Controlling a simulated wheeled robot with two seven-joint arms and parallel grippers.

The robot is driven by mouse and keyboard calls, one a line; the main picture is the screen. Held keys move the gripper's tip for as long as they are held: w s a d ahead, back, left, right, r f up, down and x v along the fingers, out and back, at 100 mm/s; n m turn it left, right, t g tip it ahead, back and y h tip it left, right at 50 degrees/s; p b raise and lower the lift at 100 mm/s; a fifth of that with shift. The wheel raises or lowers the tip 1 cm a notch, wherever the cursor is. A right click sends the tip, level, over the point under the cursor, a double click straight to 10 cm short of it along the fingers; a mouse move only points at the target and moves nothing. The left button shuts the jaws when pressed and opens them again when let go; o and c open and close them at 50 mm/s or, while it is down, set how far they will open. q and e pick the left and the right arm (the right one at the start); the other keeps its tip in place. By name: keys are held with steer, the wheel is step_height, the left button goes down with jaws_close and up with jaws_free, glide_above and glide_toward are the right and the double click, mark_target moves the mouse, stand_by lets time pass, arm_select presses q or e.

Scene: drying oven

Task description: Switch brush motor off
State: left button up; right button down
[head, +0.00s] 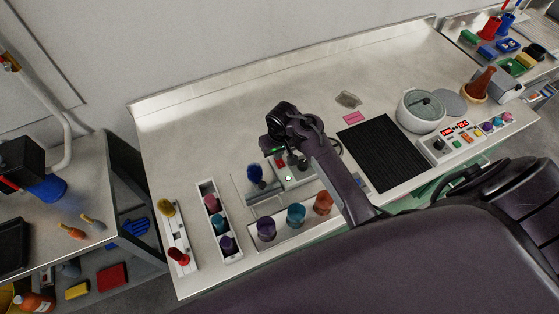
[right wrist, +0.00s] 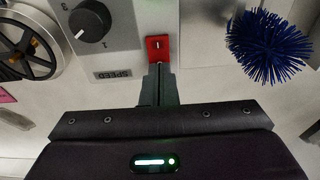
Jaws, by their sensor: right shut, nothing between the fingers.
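A red rocker switch (right wrist: 158,46) with a pale mark sits on the brush motor unit in the right wrist view. It shows small and red in the head view (head: 281,163). The blue brush (right wrist: 268,45) stands to the right of the switch in the wrist view, and also shows in the head view (head: 255,174). My right gripper (right wrist: 158,72) is shut and empty, its fingertips right at the lower edge of the switch. I cannot tell whether they touch it. The fingers hide part of the switch's lower edge. My left gripper is not in view.
A dark knob (right wrist: 90,21) and a small display (right wrist: 113,75) are beside the switch. Purple, teal and orange cups (head: 296,214) stand in front of the unit. A black ribbed mat (head: 383,152) lies to the right. The back of the worktop is clear.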

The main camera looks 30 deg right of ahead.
steer(key=shift+f, duration=0.3)
steer(key=shift+r, duration=0.1)
step_height(320, 180, up, 3)
steer(key=p, duration=0.2)
steer(key=shift+p, duration=0.35)
steer(key=shift+b, duration=0.3)
steer(key=shift+r, duration=2)
